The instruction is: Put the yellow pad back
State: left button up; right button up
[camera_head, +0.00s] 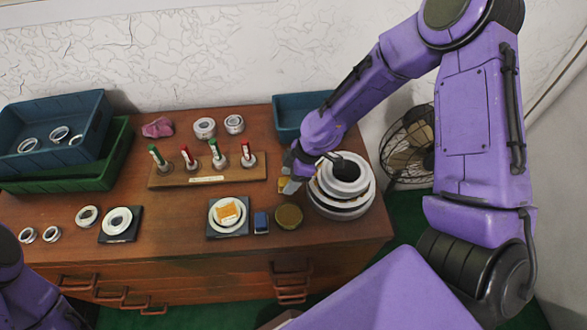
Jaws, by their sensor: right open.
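An orange-yellow pad (227,211) lies on a white ring (216,225) on a dark square plate (240,232) at the front middle of the table. A small yellow patch (283,185) shows beside my right fingers, partly hidden; I cannot tell what it is. My right gripper (290,186) is open, just left of a stack of white rings (340,203). Its fingers are partly hidden by my own wrist. Of my left arm only purple links show at the lower left; its gripper is out of view.
A wooden stand (208,176) holds several red and green pegs. A dark blue block (261,222) and a round olive tin (288,216) sit at the front. Blue (50,150) and green (115,160) crates are at left, a blue bin (290,113) behind.

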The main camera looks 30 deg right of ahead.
jog(key=v, duration=1.1)
jog(key=shift+r, duration=0.35)
jog(key=shift+s+d, duration=0.1)
dwell(0.6)
